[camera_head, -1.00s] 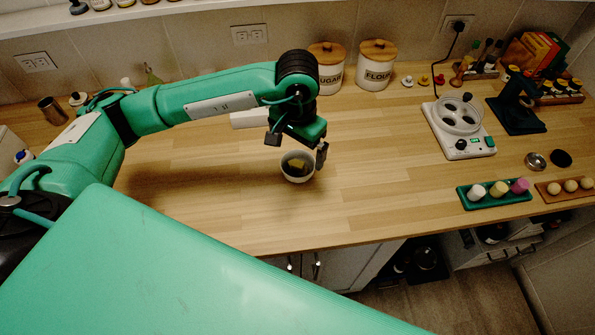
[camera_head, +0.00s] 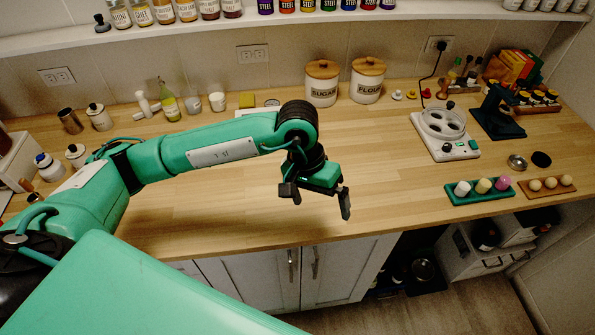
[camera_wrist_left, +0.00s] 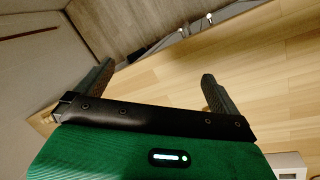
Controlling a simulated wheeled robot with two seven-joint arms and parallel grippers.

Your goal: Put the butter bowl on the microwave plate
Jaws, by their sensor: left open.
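My left gripper (camera_head: 321,205) is open over the front part of the wooden counter, its two fingers spread apart. In the left wrist view its fingers (camera_wrist_left: 158,75) have nothing between them, with bare wood and the counter's front edge beyond. The butter bowl does not show in either current view; the gripper and wrist may be hiding it. I cannot make out a microwave plate. My right gripper is not in view.
Sugar (camera_head: 321,84) and flour (camera_head: 367,81) canisters stand at the back wall. Jars and bottles line the back left. The middle counter is largely bare.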

